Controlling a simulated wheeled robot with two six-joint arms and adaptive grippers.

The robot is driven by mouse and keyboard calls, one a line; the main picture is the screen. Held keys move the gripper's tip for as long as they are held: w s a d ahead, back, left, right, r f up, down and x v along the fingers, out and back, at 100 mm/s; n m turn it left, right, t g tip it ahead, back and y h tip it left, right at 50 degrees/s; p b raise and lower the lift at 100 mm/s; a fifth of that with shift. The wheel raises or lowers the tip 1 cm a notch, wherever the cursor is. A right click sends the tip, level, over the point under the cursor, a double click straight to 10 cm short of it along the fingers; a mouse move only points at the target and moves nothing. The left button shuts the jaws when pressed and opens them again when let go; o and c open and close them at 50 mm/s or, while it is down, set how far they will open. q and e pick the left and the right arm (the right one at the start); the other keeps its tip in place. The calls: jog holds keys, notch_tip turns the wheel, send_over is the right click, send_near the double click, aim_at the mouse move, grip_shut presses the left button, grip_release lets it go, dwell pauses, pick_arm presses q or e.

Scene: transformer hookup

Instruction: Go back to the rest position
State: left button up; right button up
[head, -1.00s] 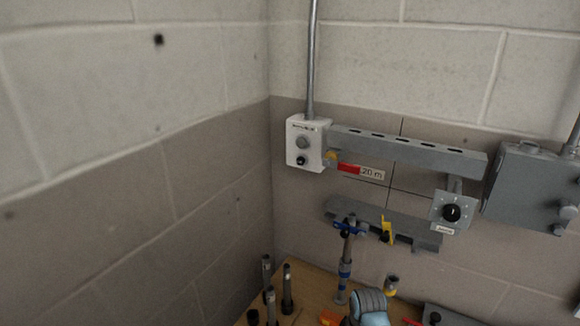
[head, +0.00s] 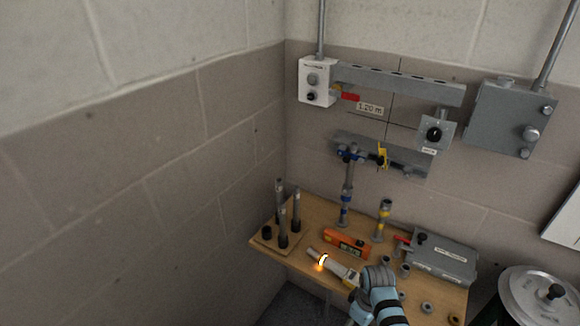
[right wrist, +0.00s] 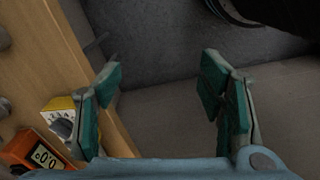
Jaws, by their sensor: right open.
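My right gripper (right wrist: 158,75) is open in the right wrist view, its two teal-padded fingers wide apart with nothing between them. Bare grey floor or wall shows beyond. A wooden table edge (right wrist: 88,62) runs along the left of that view, with a yellow device (right wrist: 62,118) and an orange meter (right wrist: 35,150) beside the left finger. In the head view, my light-blue and black arm (head: 378,298) comes up from the bottom over the table's front edge. Its fingertips cannot be made out there. My left gripper is in neither view.
The table (head: 320,212) holds several dark posts (head: 282,228), the orange meter (head: 346,244), a pale rod with a glowing orange ring (head: 322,262) and a grey case (head: 440,258). Above are a wall rail (head: 400,85) and grey box (head: 508,118). A round lidded drum (head: 535,295) stands at right.

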jog(key=s+d+f+m+b, duration=0.1)
jog(key=s+d+f+m, duration=0.1)
jog(key=s+f, duration=0.65)
jog(key=s+d+f+m+b, duration=0.2)
jog(key=s+f, duration=0.5)
jog(key=f, duration=0.3)
jog(key=s+d+f+m, duration=0.1)
jog(key=s+f, duration=0.2)
jog(key=s, duration=0.4)
jog(key=s+d+f+m+b, duration=0.1)
jog(key=s+d+f+m, duration=0.1)
jog(key=s, duration=0.6)
jog(key=s+d+f+m+t+h+b, duration=0.1)
jog(key=s+f, duration=0.3)
jog(key=s, duration=0.3)
jog(key=shift+s+d+m, duration=0.25)
jog(key=shift+s+m, duration=0.05)
jog(key=shift+s, duration=0.05)
jog(key=shift+w, duration=0.1)
